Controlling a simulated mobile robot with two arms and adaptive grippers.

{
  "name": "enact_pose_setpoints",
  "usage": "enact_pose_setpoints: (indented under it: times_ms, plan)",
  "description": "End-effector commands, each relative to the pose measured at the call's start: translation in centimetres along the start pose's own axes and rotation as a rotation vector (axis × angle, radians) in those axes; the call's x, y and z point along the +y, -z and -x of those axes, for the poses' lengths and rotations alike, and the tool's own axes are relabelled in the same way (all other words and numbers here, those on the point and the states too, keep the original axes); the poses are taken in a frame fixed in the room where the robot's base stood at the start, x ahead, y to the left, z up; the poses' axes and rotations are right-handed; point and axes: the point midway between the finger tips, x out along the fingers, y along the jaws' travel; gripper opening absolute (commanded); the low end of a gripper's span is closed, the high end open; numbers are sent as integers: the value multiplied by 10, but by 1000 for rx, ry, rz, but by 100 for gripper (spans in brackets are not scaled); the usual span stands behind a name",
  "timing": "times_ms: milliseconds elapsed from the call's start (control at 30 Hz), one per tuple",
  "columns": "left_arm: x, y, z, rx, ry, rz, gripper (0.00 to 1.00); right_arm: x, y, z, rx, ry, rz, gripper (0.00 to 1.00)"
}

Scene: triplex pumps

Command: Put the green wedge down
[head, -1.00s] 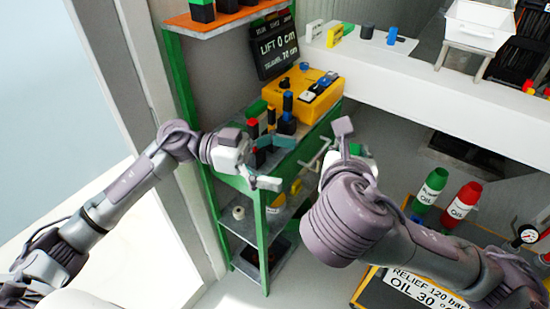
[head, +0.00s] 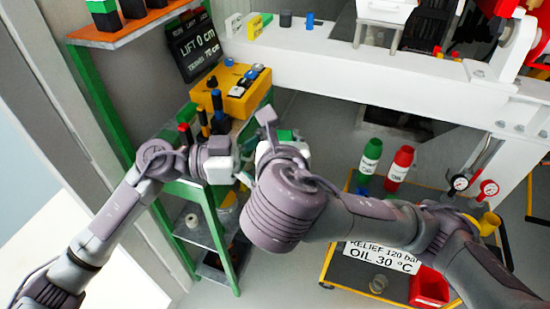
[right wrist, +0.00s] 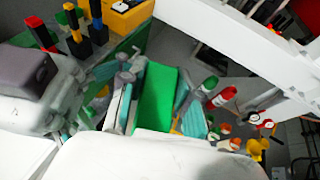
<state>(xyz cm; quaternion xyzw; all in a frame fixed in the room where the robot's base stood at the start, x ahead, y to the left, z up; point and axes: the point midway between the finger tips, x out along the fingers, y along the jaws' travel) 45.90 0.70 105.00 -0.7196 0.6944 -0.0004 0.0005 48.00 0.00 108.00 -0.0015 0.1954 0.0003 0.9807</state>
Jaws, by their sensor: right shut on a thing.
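The green wedge (right wrist: 155,97) is between the fingers of my right gripper (right wrist: 158,104) in the right wrist view. That gripper is shut on it. In the head view only a small green part of the wedge (head: 284,135) shows past my right gripper (head: 277,148), which hides the rest. It is held in the air, right of the green-framed shelf. My left gripper (head: 232,165) is close beside the right one, at the front of the shelf. Its fingers are largely hidden, so its opening is unclear.
The green shelf (head: 222,262) carries a yellow control box (head: 235,98) and several coloured-topped black posts. A white beam (head: 370,85) runs behind. Green (head: 370,156) and red (head: 400,165) oil bottles stand on a yellow-edged cart at right. Both arms are close together.

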Motion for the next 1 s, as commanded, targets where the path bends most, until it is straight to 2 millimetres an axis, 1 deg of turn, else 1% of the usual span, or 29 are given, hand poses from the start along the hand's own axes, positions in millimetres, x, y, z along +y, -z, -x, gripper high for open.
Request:
enact_pose_setpoints:
  times_ms: [33,167,200,267,300,433,700,800,867,933,967,1000]
  plan:
    - [0,0,0,0,0,0,90,0,0,0,0,0,0,0]
    - [0,0,0,0,0,0,68,0,0,0,0,0,0,0]
    - [0,0,0,0,0,0,62,0,0,0,0,0,0,0]
    - [0,0,0,0,0,0,53,0,0,0,0,0,0,0]
    - [0,0,0,0,0,0,53,0,0,0,0,0,0,39]
    - [0,0,0,0,0,0,53,0,0,0,0,-1,0,61]
    - [0,0,0,0,0,0,53,0,0,0,0,0,0,62]
    - [0,0,0,0,0,0,53,-4,-5,-3,-10,10,-12,62]
    - [0,0,0,0,0,0,53,-10,-12,-9,-25,27,-30,62]
    - [0,0,0,0,0,0,53,-22,-27,-19,-52,61,-64,62]
    - [0,0,0,0,0,0,48,-30,-33,-26,-62,84,-83,62]
    - [0,0,0,0,0,0,48,-43,-41,-36,-71,124,-112,62]
